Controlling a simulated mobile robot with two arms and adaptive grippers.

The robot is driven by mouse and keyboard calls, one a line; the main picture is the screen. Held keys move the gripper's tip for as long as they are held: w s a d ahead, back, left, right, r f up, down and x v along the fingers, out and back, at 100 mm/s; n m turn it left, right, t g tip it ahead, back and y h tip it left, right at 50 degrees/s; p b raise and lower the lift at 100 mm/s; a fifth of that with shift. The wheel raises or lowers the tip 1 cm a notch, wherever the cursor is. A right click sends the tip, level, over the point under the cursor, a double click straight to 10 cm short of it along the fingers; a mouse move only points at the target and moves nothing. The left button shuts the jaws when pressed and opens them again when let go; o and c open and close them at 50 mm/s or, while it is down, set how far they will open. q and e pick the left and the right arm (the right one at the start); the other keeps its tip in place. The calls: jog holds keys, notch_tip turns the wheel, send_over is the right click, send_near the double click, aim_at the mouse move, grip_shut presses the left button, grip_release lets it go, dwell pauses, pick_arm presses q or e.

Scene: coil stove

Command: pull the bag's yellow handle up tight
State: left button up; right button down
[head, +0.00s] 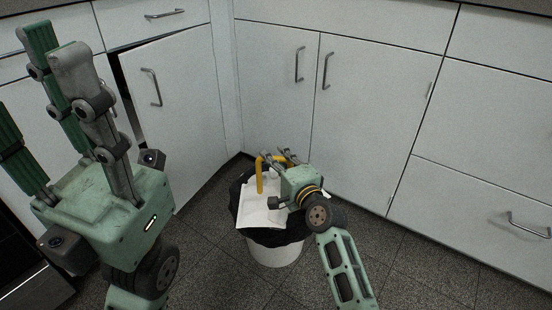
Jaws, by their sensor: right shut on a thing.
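The yellow handle (260,178) stands up in a bent loop over the bin in the lower middle. My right gripper (274,155) is at the top of the handle and shut on it; its fingertips are small and partly hidden. The black bag (237,196) lines the white bin (274,255), its edge hanging over the rim. A white sheet-like thing (262,212) lies in the bag's mouth. My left gripper (45,45) is open and empty, raised high at the left with its fingers apart, well away from the bin.
White cabinets (365,120) meet in a corner behind the bin. One cabinet door (170,95) at the left stands slightly ajar. The dark tiled floor (430,270) is clear to the right of the bin. A dark counter edge runs along the top.

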jog(key=c, duration=1.7)
grip_release()
jog(key=shift+r, duration=0.15)
jog(key=v, duration=1.2)
